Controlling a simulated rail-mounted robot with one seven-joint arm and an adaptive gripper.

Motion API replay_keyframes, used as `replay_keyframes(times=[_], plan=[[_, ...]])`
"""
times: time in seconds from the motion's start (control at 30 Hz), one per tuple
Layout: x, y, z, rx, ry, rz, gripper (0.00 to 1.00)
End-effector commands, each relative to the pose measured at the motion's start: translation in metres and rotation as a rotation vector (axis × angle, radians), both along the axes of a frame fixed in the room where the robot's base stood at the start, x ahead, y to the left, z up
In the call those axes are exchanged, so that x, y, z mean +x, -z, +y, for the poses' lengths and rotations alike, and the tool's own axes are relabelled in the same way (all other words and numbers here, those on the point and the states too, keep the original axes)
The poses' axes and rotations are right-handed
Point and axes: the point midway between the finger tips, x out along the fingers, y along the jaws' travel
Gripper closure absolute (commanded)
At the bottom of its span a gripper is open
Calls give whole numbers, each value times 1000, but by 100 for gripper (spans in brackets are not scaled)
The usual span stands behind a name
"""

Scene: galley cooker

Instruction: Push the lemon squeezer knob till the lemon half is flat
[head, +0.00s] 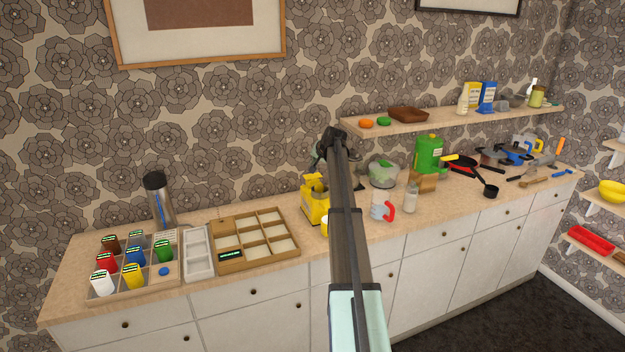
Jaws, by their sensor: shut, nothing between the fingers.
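A yellow device (314,204), which looks like the lemon squeezer, stands on the counter left of my arm. My arm hides part of its right side. I cannot make out its knob or a lemon half at this size. My gripper (317,161) is small and dark at the far end of my arm, above the yellow device in the picture. It looks shut and empty. I cannot tell whether it touches the device.
Left on the counter (215,217) are a wooden compartment tray (257,262), a white tray (197,254), a jar rack (165,272) and a steel flask (158,200). Right of my arm stand a red-handled mug (381,208), a clear bowl (383,175) and a green canister (427,154). A shelf (450,119) hangs above.

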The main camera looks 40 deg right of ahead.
Motion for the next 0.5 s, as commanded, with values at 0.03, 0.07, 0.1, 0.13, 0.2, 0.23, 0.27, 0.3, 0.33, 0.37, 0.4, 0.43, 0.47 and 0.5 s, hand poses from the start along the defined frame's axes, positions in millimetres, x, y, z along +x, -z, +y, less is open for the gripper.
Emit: replay_keyframes(times=[0.03,0.07,0.1,0.13,0.2,0.23,0.27,0.3,0.33,0.37,0.4,0.43,0.47,0.5], plan=[[0,9,0,1,-1,1,100],[0,13,0,1,-1,1,100],[0,18,0,1,-1,1,100],[0,21,0,1,-1,1,100],[0,26,0,1,-1,1,100],[0,28,0,1,-1,1,100],[0,29,0,1,-1,1,100],[0,30,0,1,-1,1,100],[0,31,0,1,-1,1,100],[0,31,0,1,-1,1,100],[0,32,0,1,-1,1,100],[0,32,0,0,0,0,100],[0,32,0,0,0,0,100],[0,31,0,0,0,0,100]])
